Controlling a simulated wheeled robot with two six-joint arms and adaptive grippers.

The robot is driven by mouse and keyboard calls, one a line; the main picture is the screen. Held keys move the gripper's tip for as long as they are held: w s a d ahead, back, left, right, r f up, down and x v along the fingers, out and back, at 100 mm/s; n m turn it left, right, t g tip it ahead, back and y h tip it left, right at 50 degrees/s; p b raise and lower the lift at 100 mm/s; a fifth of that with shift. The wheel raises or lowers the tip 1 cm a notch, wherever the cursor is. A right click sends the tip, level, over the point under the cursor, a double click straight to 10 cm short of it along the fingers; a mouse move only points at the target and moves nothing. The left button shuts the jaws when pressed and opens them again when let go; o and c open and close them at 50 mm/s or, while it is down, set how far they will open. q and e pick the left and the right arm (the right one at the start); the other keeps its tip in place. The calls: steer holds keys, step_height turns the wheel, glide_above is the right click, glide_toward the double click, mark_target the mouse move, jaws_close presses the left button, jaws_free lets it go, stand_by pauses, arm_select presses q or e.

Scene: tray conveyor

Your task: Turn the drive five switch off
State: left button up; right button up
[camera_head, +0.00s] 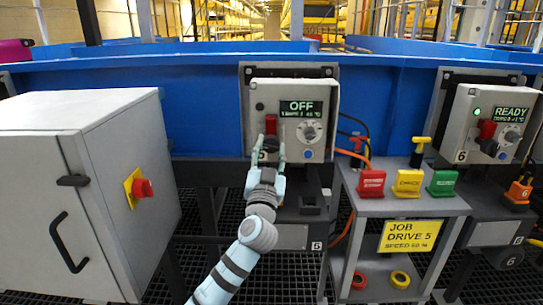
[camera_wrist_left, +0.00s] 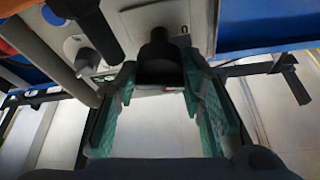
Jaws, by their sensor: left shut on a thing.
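The drive five control box (camera_head: 260,95) is a grey box on the blue beam, and its small display (camera_head: 302,108) reads OFF. A red part (camera_head: 270,124) sits on the left of its face, with a dark part just below it. My left gripper (camera_head: 268,152) reaches up to the box front with its fingertips on either side of that dark part. In the left wrist view the green fingers (camera_wrist_left: 155,105) are shut on a black switch handle (camera_wrist_left: 158,52). The fingers partly hide the handle's lower end. My right gripper is in neither view.
A grey cabinet (camera_head: 60,120) with a red knob (camera_head: 143,188) stands at left. At right, a stand (camera_head: 390,207) carries red, yellow and green blocks and a JOB DRIVE 5 sign (camera_head: 411,236). A second control box (camera_head: 467,105) reading READY is farther right. Orange cables hang beside the drive five box.

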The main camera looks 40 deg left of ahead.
arm_select(q)
steer(key=shift+w+f+n+g+y, duration=0.15)
steer(key=shift+n+g+y, duration=0.2)
steer(key=shift+n, duration=0.5)
steer(key=shift+s+f+n+g+y, duration=0.1)
steer(key=shift+n+g+y, duration=0.25)
steer(key=shift+n, duration=0.5)
steer(key=shift+d+n+y, duration=0.1)
steer(key=shift+n+y, duration=0.2)
steer(key=o, duration=1.1)
steer(key=shift+w, duration=0.15)
steer(key=v, duration=1.2)
